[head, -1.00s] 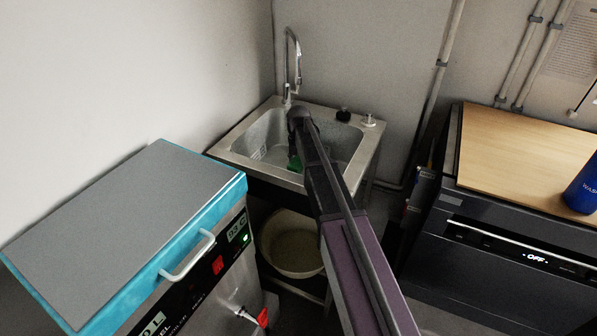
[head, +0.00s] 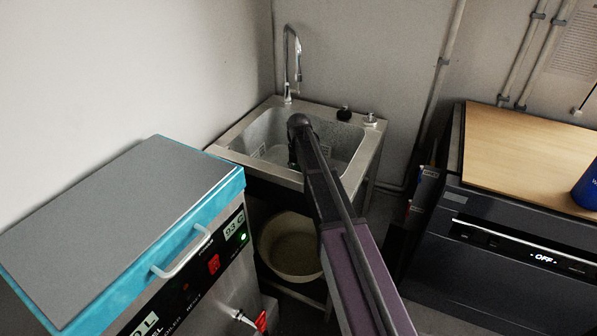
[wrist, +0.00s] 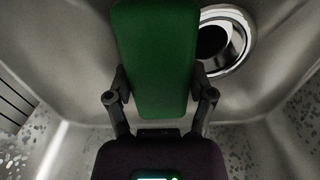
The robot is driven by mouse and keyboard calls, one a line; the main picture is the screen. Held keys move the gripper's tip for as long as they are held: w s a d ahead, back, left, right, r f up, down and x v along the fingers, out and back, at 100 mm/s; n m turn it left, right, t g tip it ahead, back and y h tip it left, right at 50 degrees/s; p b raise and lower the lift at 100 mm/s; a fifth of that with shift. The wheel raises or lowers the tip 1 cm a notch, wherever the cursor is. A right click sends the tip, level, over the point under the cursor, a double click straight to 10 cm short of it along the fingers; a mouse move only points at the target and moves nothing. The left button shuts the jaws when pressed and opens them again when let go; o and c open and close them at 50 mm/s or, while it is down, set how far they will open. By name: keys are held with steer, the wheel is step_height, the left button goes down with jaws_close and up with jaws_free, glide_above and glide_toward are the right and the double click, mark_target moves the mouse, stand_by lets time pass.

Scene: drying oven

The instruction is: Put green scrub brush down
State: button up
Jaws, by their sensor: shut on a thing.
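The green scrub brush (wrist: 155,55) shows in the wrist view as a long green block between the fingers of my gripper (wrist: 160,100). My gripper is shut on it, inside the metal sink basin (wrist: 60,55). The round drain (wrist: 225,40) lies beyond the brush, to its right. I cannot tell whether the brush touches the sink floor. In the head view my arm reaches over the front edge of the sink (head: 235,138), and my gripper (head: 293,163) is dark and small in the basin. The brush is hardly visible there.
A tall faucet (head: 290,60) stands behind the sink, with a black knob (head: 344,113) at its back rim. A blue-edged boiler (head: 110,235) is at left. A dark oven (head: 510,250) with a wooden top is at right. A pale bucket (head: 290,245) sits below the sink.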

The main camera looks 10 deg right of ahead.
mark_target(298, 168)
steer(key=shift+f, duration=0.25)
steer(key=o, duration=1.2)
steer(key=shift+r, duration=0.1)
steer(key=shift+r, duration=0.1)
step_height(298, 168, up, 12)
steer(key=p, duration=1.2)
steer(key=shift+r, duration=0.15)
